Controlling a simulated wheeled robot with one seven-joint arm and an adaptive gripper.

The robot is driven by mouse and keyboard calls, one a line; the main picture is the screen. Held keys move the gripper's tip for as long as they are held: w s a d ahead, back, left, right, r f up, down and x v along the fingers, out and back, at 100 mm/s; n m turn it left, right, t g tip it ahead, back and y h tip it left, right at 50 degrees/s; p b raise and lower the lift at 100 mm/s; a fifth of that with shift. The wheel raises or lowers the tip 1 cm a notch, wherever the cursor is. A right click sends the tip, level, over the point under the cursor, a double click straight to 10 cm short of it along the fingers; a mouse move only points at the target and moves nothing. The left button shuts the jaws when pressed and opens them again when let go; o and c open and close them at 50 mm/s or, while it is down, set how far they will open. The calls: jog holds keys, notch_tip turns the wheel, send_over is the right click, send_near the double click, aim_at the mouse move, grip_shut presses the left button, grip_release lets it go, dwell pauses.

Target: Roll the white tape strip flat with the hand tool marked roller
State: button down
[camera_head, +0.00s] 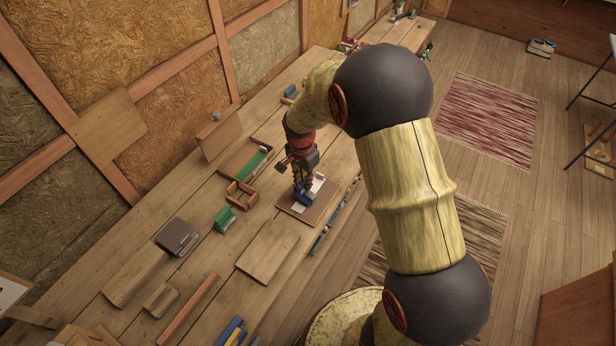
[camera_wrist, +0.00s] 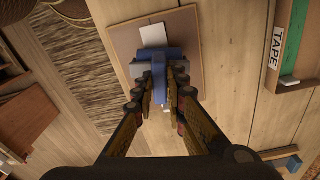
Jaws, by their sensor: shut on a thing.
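My gripper (camera_head: 300,183) is over a brown board on the workbench. In the wrist view my gripper (camera_wrist: 167,84) is shut on a blue hand tool (camera_wrist: 168,56), apparently the roller, with a grey part showing at its sides. The tool also shows in the head view (camera_head: 304,197). The white tape strip (camera_wrist: 153,35) lies on the brown board (camera_wrist: 124,42) and sticks out beyond the tool. It shows in the head view (camera_head: 318,184) beside my gripper. The rest of the strip is hidden by the tool and fingers. I cannot tell whether the roller touches the strip.
A tray labelled TAPE (camera_wrist: 292,50) with a green strip lies beside the board. A small wooden box (camera_head: 242,194), a green block (camera_head: 225,218) and a bare wooden board (camera_head: 268,250) lie nearby. Several tools line the bench's front edge. Some bare bench lies between them.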

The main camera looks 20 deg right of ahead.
jog(key=shift+s+a+f, duration=0.15)
jog(key=shift+s+a, duration=0.65)
jog(key=shift+a, duration=0.15)
jog(key=shift+s+a+f, duration=0.1)
jog(key=shift+s+a, duration=0.65)
jog(key=shift+a, duration=0.15)
jog(key=shift+w, duration=0.1)
jog(key=shift+w+d+r, duration=0.1)
jog(key=shift+w+d, duration=0.65)
jog(key=shift+d, duration=0.25)
jog(key=shift+w+d+r, duration=0.15)
jog(key=shift+w+d, duration=0.65)
jog(key=shift+d, duration=0.25)
jog(key=shift+w+d+r, duration=0.1)
jog(key=shift+w+d, duration=0.65)
jog(key=shift+d, duration=0.25)
jog(key=w+d, duration=0.2)
jog(key=d, duration=0.1)
jog(key=shift+w+f, duration=0.15)
jog(key=shift+f, duration=0.05)
